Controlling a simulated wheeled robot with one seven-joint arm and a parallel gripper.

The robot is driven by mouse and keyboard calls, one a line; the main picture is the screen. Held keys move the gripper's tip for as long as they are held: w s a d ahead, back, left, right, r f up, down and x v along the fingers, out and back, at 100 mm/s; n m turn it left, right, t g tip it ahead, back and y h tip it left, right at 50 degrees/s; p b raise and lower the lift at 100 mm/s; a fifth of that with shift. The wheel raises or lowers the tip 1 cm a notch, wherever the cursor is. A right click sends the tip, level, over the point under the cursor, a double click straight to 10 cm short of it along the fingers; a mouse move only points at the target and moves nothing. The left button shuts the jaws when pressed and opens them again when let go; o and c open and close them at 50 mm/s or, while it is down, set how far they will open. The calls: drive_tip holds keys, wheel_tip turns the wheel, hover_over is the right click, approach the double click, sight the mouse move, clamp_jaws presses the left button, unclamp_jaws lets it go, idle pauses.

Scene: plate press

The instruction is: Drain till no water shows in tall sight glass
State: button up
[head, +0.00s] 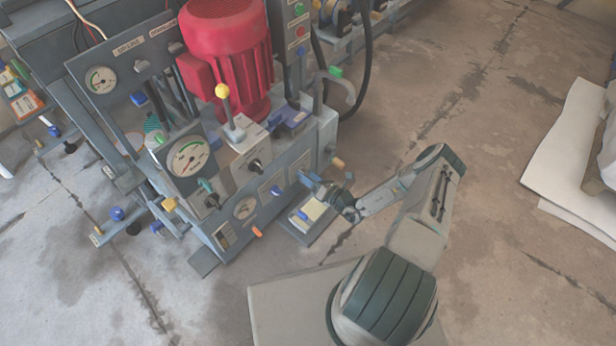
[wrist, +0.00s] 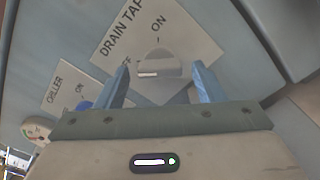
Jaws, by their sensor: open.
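The drain tap (wrist: 160,62) is a grey rounded knob on a white plate lettered DRAIN TAP (wrist: 122,38). ON is printed above the knob; lettering at its left is partly hidden. A short white mark shows on the knob, but I cannot tell which setting it points to. My gripper (wrist: 161,68) is open, with one blue finger on each side of the knob; contact is unclear. In the head view my gripper (head: 308,180) is at the right front side of the machine.
A plate lettered CHILLER (wrist: 66,88) with a blue knob (wrist: 84,106) is beside the tap. The machine carries a red motor (head: 228,60), a yellow-topped lever (head: 228,105) and a large gauge (head: 188,157). A low tray (head: 300,232) lies below my gripper.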

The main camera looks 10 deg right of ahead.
drive_tip(key=p+v, duration=0.3)
drive_tip(key=v, duration=1.1)
drive_tip(key=a+r+n+g+p, duration=0.3)
drive_tip(key=r+n+g+p, duration=0.65)
drive_tip(key=r, duration=1.15)
drive_tip(key=a+r+n+g+p, duration=0.3)
drive_tip(key=r+n+g+p, duration=0.25)
drive_tip(key=r+n, duration=1.1)
drive_tip(key=s+r+n+t+h+p, duration=0.1)
drive_tip(key=s+r+n+h+p, duration=0.2)
drive_tip(key=r, duration=1.1)
drive_tip(key=s+a+r+n+t+h+p, duration=0.1)
drive_tip(key=s+r+n+h+p, duration=0.3)
drive_tip(key=r, duration=1)
drive_tip(key=s+a+r+n+h+p, duration=0.1)
drive_tip(key=s+r+n+h+p, duration=0.2)
drive_tip(key=s+r+p, duration=0.5)
wheel_tip(320, 180, up, 7)
drive_tip(key=shift+s+a+f+n+t, duration=0.1)
drive_tip(key=shift+s+a+n+t, duration=0.15)
drive_tip(key=shift+n+t, duration=0.2)
drive_tip(key=shift+s+d+r+n+h+p, duration=0.1)
drive_tip(key=shift+s+r+n+h+p, duration=0.15)
drive_tip(key=shift+s+r+h+p, duration=0.1)
drive_tip(key=shift+c, duration=0.3)
